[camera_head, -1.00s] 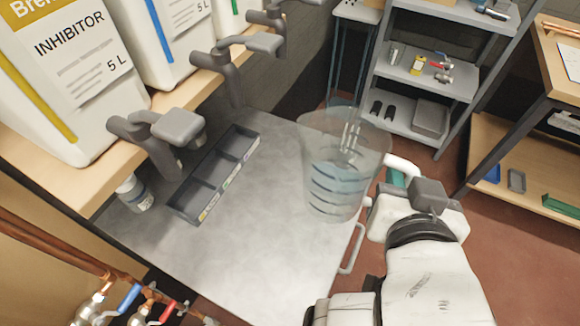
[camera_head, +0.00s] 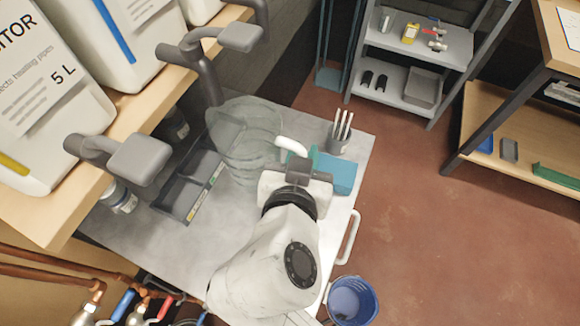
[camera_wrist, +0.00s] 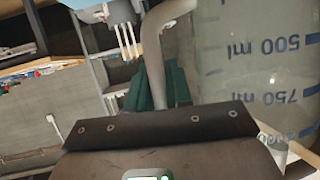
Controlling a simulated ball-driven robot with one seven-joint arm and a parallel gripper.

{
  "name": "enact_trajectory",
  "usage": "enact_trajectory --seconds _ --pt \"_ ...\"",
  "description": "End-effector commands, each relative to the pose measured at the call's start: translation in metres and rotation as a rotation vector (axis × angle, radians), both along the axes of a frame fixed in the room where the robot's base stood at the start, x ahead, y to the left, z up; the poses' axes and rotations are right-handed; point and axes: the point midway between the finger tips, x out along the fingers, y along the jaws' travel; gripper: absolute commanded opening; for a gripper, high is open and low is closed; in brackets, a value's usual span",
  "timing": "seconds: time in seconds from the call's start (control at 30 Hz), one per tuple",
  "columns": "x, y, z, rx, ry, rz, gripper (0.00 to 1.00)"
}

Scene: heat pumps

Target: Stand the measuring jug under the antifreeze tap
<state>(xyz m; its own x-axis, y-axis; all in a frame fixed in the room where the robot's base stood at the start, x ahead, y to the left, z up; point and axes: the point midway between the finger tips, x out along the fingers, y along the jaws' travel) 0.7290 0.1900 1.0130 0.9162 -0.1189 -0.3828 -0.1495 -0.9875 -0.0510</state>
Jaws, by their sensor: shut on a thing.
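The clear measuring jug (camera_head: 243,140) is over the grey bench (camera_head: 225,235), just right of the second tap (camera_head: 203,65) and overlapping the far end of the divided tray in the picture. I cannot tell whether its base touches anything. My gripper (camera_head: 297,158) is shut on its pale handle (camera_head: 290,145). In the wrist view the jug (camera_wrist: 260,60) shows blue markings at right, beside the handle (camera_wrist: 155,45) between green fingers (camera_wrist: 160,88). Another tap (camera_head: 112,158) stands nearer. The near canister (camera_head: 50,110) reads "ITOR"; no antifreeze label is readable.
The dark divided tray (camera_head: 180,198) lies under the taps. A blue box (camera_head: 336,173) and a cup of pale sticks (camera_head: 341,140) stand at the bench's right end. A blue bucket (camera_head: 352,302) is on the floor. Red floor is open at right.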

Motion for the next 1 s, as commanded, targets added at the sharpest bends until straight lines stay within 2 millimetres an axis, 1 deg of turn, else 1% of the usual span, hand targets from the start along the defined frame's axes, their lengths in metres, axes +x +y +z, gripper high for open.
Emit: enact_trajectory --seconds 0.03,0.1,0.3,0.5,0.6,0.83,0.97,1.0 --pt "0.000 0.006 -0.007 -0.002 0.001 0.002 0.00" --pt "0.001 0.011 -0.013 -0.002 0.000 0.001 0.00" --pt "0.002 0.021 -0.025 -0.001 0.000 0.001 0.00" --pt "0.001 0.021 -0.050 -0.002 0.000 0.000 0.00" --pt "0.002 0.021 -0.055 0.000 -0.001 0.000 0.00" --pt "0.002 0.021 -0.055 0.001 -0.001 0.000 0.00" --pt "0.002 0.021 -0.060 0.001 -0.001 0.000 0.00" --pt "0.002 0.021 -0.058 0.001 0.000 0.000 0.23"
